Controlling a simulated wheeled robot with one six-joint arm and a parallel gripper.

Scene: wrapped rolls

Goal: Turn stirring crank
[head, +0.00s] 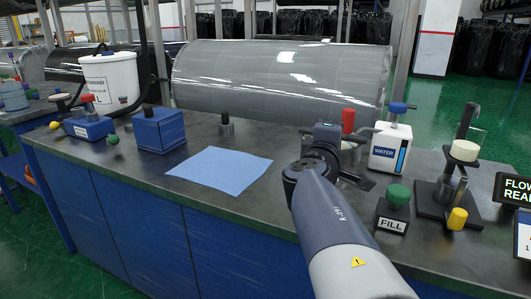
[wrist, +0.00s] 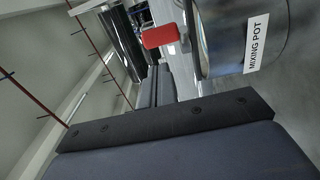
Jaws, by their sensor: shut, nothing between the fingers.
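My gripper (head: 330,160) is over the bench in the head view, partly hidden by its own wrist. In the wrist view its two grey fingers (wrist: 157,72) lie together, shut and empty. A red block-shaped piece (wrist: 160,36) is just beyond the fingertips, apart from them in the picture, beside a shiny metal pot (wrist: 222,30) with a "MIXING POT" label (wrist: 257,43). In the head view a red knob (head: 348,120) stands just behind my gripper. I cannot tell for sure whether either red part is the stirring crank.
A large wrapped roll (head: 280,75) lies behind my gripper. A white "WATER" container (head: 390,148) and a green "FILL" button (head: 398,194) are close on the right. A blue sheet (head: 220,170) lies flat on the left, with a blue box (head: 158,132) beyond it.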

